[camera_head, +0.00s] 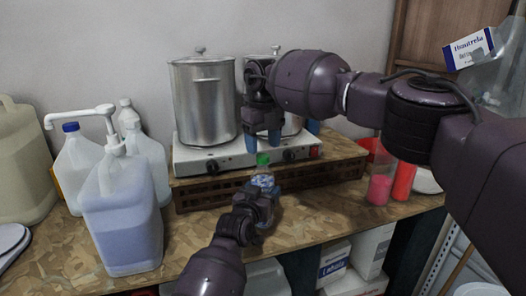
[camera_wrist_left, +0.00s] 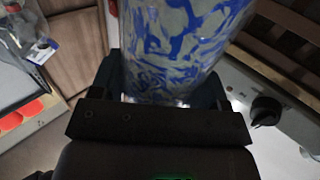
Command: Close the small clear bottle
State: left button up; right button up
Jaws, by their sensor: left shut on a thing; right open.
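The small clear bottle (camera_head: 262,181) stands upright near the front of the wooden table. A green cap (camera_head: 263,159) is at its top; I cannot tell whether it is seated tight. My left gripper (camera_head: 262,194) is shut around the bottle's body and hides part of it. In the left wrist view the bottle (camera_wrist_left: 180,45) shows large, with a blue and pale swirled pattern, between the fingers. My right gripper (camera_head: 263,142) is open and points down just above the green cap, its fingers on either side and apart from it.
A hot plate (camera_head: 215,156) with steel pots (camera_head: 203,100) stands on a wooden rack behind the bottle. A pump jug of bluish liquid (camera_head: 125,220) and white jugs are at left. Red and pink containers (camera_head: 380,185) stand at right. Table (camera_head: 190,235) is bare left of the bottle.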

aim_at(263, 155)
jog(key=shift+r, duration=0.65)
jog(key=shift+c, duration=0.2)
notch_tip(263, 155, up, 4)
jog(key=n, duration=0.5)
jog(key=shift+f+n, duration=0.25)
jog(key=shift+n, duration=0.05)
jog(key=shift+f, duration=0.1)
jog(key=shift+f, duration=3.95)
jog(key=c, duration=1)
jog(key=shift+o, duration=0.2)
